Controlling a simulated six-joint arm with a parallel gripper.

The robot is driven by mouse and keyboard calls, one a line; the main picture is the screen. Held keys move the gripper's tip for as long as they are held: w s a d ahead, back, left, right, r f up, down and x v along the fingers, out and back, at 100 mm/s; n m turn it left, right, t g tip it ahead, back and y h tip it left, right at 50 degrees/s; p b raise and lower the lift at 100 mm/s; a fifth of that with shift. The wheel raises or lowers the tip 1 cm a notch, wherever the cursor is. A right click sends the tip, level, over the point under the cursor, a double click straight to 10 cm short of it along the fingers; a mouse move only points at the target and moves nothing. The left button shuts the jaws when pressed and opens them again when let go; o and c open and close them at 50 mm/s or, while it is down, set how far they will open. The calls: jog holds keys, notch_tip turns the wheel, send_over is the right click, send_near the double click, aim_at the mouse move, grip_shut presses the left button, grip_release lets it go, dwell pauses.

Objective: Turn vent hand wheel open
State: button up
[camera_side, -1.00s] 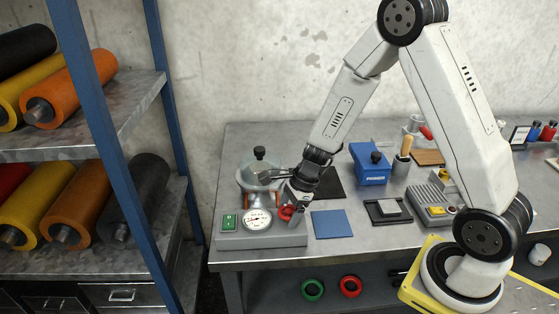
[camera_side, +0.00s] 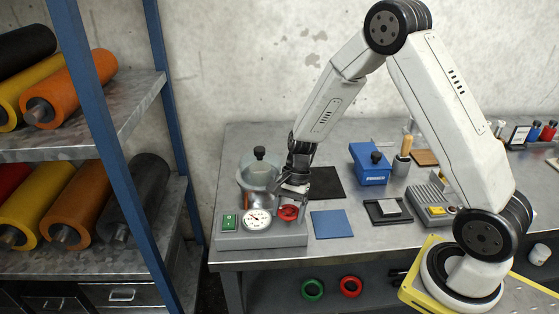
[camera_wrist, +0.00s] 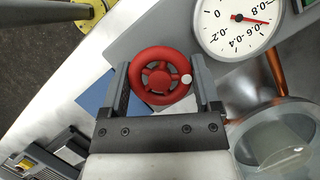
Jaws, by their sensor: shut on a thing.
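The red vent hand wheel (camera_side: 289,213) sits on the front right of the grey vacuum unit (camera_side: 275,240). In the wrist view the wheel (camera_wrist: 160,76) lies between the two fingers of my gripper (camera_wrist: 162,82), with a pale knob at its right rim. My gripper (camera_side: 292,192) comes down on the wheel from above and is shut on it. The pressure gauge (camera_side: 257,220) is left of the wheel; in the wrist view its dial (camera_wrist: 237,27) has a red needle pointing near -0.6 to -0.8.
A glass chamber with a black-knobbed lid (camera_side: 259,153) stands behind the gauge. A green switch (camera_side: 229,222) is at the unit's left. A blue mat (camera_side: 332,224) and black mat (camera_side: 326,183) lie to the right. A blue box (camera_side: 370,165) stands farther right.

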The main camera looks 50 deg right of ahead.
dwell(0.4)
jog(key=o, duration=1.1)
jog(key=shift+m, duration=0.3)
